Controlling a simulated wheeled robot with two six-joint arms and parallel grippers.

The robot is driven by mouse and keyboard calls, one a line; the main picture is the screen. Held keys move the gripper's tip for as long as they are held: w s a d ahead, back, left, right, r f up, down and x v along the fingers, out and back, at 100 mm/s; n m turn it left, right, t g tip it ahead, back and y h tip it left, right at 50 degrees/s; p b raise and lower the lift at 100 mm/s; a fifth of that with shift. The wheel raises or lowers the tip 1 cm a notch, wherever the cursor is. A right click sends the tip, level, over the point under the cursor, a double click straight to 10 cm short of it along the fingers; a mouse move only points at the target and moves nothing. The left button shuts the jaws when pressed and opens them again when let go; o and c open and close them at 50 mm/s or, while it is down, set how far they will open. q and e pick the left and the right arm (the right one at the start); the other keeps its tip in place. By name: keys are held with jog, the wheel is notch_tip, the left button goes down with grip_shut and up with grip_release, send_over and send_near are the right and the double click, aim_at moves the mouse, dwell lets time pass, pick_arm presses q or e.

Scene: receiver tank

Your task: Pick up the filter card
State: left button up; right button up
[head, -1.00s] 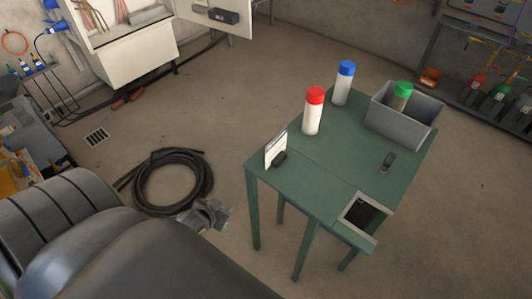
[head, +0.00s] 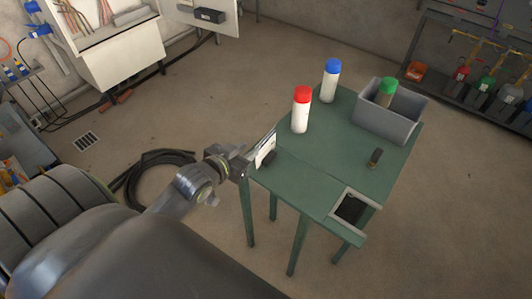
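The filter card (head: 266,150) is a white card standing upright at the left edge of the green table (head: 315,172), with a small dark block (head: 268,158) at its foot. My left gripper (head: 255,153) has reached the card's left side at the table edge. Its fingers are small and partly merge with the card's edge, so I cannot tell whether they are open, shut or touching it. My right gripper is not in view.
A red-capped bottle (head: 301,112) and a blue-capped bottle (head: 330,82) stand behind the card. A grey bin (head: 390,122) holds a green-capped bottle (head: 387,88). A small dark object (head: 375,157) and a framed opening (head: 350,208) are at the right.

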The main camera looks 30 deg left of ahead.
aim_at(266, 138)
pick_arm(q)
jog(key=p+x, duration=0.1)
jog(key=x, duration=1)
jog(key=shift+w+a, duration=0.1)
grip_shut()
